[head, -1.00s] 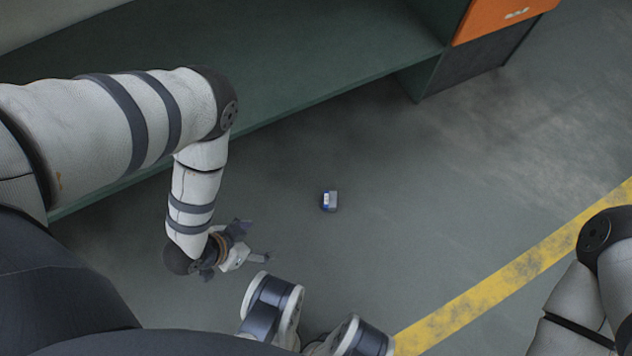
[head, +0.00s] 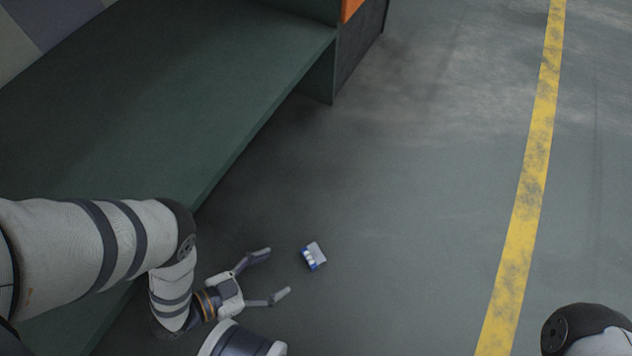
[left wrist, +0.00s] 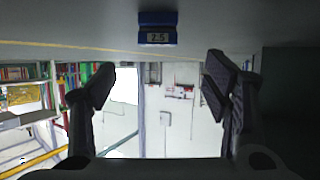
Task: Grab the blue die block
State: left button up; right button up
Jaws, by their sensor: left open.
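The blue die block (head: 313,256) is a small block with a grey top and a blue, white-marked side, resting on the grey floor. My left gripper (head: 272,275) is open, low near the floor, with its fingers spread toward the block and the block a short way beyond the fingertips. In the left wrist view the block (left wrist: 157,29) is blue with a pale "2.5" label. It lies at the top centre, between the directions of the two spread fingers (left wrist: 160,76), not touched by them. My right gripper is out of view.
A long dark green bench-like structure (head: 170,90) runs along the left, its edge near my left arm. A yellow floor line (head: 527,190) runs down the right. The floor around the block is clear.

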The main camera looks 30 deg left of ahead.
aim_at(312, 255)
pick_arm(q)
jog(key=shift+w+d+f+b, duration=0.25)
jog(key=shift+w+f+b, duration=0.1)
jog(key=shift+w, duration=0.15)
jog(key=b+x, duration=0.1)
jog(key=x, duration=0.2)
jog(key=b+x, duration=0.2)
jog(key=x, duration=0.2)
jog(key=b+x, duration=0.2)
jog(key=x, duration=0.2)
jog(key=shift+d+r, duration=0.25)
jog(key=shift+d, duration=0.05)
grip_shut()
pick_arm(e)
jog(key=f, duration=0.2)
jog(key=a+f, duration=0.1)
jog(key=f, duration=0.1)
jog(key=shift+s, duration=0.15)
